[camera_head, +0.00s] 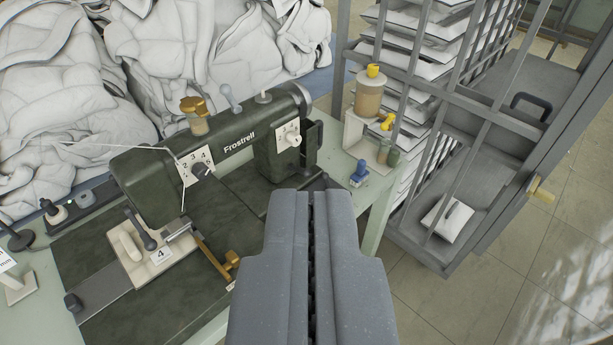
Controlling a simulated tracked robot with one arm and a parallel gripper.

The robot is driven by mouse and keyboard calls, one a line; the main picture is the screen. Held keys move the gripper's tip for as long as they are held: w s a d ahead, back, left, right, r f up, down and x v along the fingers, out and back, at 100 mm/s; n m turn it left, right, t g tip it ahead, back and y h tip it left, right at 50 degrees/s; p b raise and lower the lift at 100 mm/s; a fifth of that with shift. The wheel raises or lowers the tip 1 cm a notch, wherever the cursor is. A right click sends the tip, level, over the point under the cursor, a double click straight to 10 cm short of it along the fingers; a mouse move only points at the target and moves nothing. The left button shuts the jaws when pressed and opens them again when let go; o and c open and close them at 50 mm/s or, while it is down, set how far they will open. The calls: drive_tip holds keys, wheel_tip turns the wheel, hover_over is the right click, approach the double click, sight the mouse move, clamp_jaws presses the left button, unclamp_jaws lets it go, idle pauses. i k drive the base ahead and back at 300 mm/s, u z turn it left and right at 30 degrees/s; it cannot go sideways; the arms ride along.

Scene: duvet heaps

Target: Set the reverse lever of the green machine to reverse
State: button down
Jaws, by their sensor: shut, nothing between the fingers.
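The dark green sewing machine (150,180), lettered "Frostrell", stands on a pale green table, left of centre. Several levers and dials show on it: a numbered white dial (195,165) at the head, a white dial plate (288,136) at the right end, and a grey-knobbed lever (230,98) on top. A dark-knobbed lever (141,228) stands at the white plate marked 4, and a brass-ended bar (216,262) lies beside it. I cannot tell which is the reverse lever. My gripper (318,198) is shut and empty, in front of the machine's right end, apparently not touching it.
White duvet heaps (190,45) lie behind the machine. A bottle stand (362,130) and a small blue object (359,173) are at the table's right end. A grey barred cage cart (470,120) stands at right. The tiled floor (500,300) at lower right is clear.

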sight(306, 172)
drive_tip(key=k, duration=1.15)
drive_tip(key=u, duration=0.35)
drive_tip(key=i, duration=2.2)
drive_tip(key=z, duration=0.65)
